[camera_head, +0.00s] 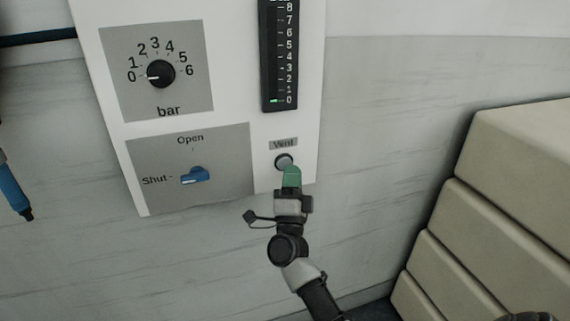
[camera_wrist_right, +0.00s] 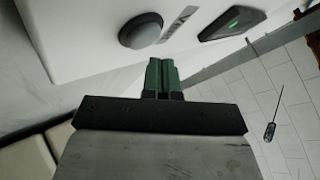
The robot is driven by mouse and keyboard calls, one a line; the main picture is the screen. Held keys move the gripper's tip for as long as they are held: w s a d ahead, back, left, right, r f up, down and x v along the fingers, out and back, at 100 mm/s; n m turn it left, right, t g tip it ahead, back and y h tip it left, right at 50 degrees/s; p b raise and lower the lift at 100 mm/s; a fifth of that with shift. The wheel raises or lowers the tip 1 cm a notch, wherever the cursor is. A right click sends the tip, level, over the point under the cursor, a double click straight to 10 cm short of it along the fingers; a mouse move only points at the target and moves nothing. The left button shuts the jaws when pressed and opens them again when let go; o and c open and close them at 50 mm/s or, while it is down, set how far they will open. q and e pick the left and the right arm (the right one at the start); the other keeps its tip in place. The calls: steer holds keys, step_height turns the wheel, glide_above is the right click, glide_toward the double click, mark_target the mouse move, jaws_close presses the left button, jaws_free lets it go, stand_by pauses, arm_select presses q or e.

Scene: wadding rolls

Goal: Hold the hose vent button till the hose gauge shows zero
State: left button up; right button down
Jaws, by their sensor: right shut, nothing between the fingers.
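The round grey vent button (camera_head: 284,160) sits under the "Vent" label on the white panel (camera_head: 230,110). It also shows as a dark dome in the right wrist view (camera_wrist_right: 138,30). My right gripper (camera_head: 291,176) is shut and empty, its green fingertips at the button's lower edge in the head view. In the wrist view the fingertips (camera_wrist_right: 161,64) appear beside the button with a small gap; I see no clear press. The hose gauge (camera_head: 280,55) is a dark vertical scale with a short green bar at the 0 mark. My left gripper is not in view.
The bar knob (camera_head: 160,74) points near 0. The blue valve handle (camera_head: 195,175) points to Shut. A blue tool or nozzle (camera_head: 15,190) hangs at the left edge. Beige padded blocks (camera_head: 500,190) stand at right. A small probe-like object (camera_wrist_right: 270,131) shows over the tiled floor.

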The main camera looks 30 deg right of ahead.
steer(key=shift+s, duration=0.1)
steer(key=s+p, duration=0.1)
steer(key=s, duration=0.1)
steer(key=s+a, duration=0.1)
steer(key=s, duration=0.1)
steer(key=shift+s+p, duration=0.35)
steer(key=shift+p, duration=0.05)
